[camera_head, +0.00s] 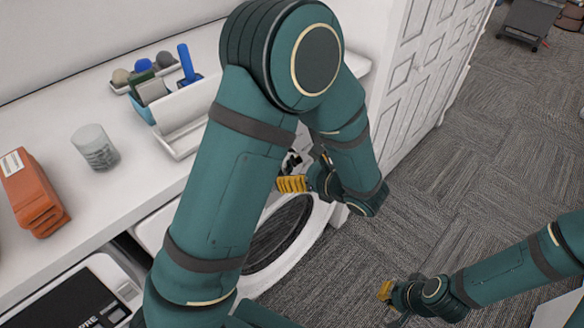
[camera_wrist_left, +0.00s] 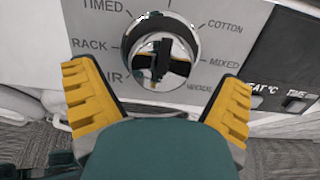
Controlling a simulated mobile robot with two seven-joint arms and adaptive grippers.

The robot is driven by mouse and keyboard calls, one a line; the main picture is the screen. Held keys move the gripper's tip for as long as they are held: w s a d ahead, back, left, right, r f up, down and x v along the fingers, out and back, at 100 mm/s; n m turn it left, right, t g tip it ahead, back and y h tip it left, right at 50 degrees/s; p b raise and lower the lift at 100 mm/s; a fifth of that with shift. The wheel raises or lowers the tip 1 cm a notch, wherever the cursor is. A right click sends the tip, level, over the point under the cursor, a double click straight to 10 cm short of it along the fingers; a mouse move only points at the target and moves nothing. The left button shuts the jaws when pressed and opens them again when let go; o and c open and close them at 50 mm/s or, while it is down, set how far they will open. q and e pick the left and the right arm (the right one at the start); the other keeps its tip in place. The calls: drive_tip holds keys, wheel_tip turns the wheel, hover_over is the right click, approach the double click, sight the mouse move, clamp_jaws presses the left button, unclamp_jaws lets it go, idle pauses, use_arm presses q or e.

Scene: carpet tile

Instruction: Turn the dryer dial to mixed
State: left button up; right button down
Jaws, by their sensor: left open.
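The dryer dial (camera_wrist_left: 162,48) is a round chrome knob with a dark upright grip bar, on a grey panel (camera_wrist_left: 262,22) in the left wrist view. Printed labels ring it: TIMED, RACK, AIR, COTTON and MIXED, with MIXED at its right. I cannot tell for sure which label it points at. My left gripper (camera_wrist_left: 158,82) is open, its yellow fingers on either side of the dial with visible gaps. In the head view my left gripper (camera_head: 292,184) is at the dryer front (camera_head: 307,225), and my arm hides the dial. My right gripper (camera_head: 386,291) is low over the carpet, away from the dryer.
On the white counter (camera_head: 75,140) are an orange object (camera_head: 33,195), a glass (camera_head: 95,148) and a white caddy (camera_head: 185,122). Another machine (camera_head: 75,297) stands at lower left. White panelled doors (camera_head: 408,85) are at right. The carpet (camera_head: 480,140) is largely open.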

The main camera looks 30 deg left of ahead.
use_arm(q)
drive_tip(key=shift+x, duration=1.1)
drive_tip(key=c, duration=1.2)
